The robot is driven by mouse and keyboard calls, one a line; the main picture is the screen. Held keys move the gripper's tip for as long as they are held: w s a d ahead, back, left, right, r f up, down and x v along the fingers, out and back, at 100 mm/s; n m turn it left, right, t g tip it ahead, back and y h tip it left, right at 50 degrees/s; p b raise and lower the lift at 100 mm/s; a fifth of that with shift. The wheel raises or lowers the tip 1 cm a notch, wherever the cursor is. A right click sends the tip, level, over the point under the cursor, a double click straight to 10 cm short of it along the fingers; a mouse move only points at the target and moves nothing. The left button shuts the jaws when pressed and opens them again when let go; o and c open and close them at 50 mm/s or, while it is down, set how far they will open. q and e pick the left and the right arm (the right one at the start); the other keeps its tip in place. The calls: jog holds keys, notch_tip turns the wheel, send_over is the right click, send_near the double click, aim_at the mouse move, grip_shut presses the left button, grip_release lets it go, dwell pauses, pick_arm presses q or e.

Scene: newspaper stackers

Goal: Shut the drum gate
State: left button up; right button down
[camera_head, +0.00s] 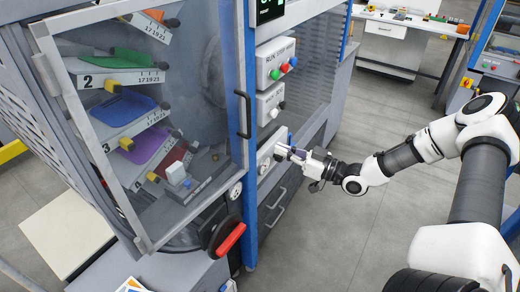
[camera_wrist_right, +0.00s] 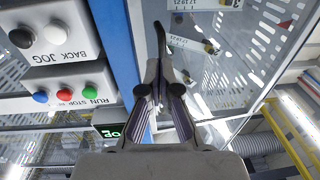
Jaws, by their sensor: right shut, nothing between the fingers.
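The drum gate (camera_head: 196,60) is a large clear panel in a grey metal frame at the left of the head view. Numbered shelves show through it. I cannot tell from these views whether it stands slightly ajar. A black bar handle (camera_head: 243,113) is at its right side, next to a blue post. My right gripper (camera_head: 285,151) is shut and empty, in front of the lower control boxes, right of and below the handle. In the right wrist view the shut fingers (camera_wrist_right: 160,82) point towards a black bar (camera_wrist_right: 160,40), probably that handle; contact is unclear. My left gripper is out of view.
Control boxes with coloured buttons (camera_head: 276,63) are on the cabinet right of the blue post (camera_head: 228,45). A red-and-black lever (camera_head: 226,236) sticks out below the gate. A white table (camera_head: 388,42) stands at the back. The grey floor (camera_head: 335,225) around my right forearm is clear.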

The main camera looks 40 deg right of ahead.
send_near(240, 128)
jog(key=w+a, duration=0.1)
jog(key=a, duration=0.2)
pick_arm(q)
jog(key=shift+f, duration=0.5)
pick_arm(e)
jog(key=shift+w+d+f, duration=0.1)
jog(key=shift+w+d, duration=0.1)
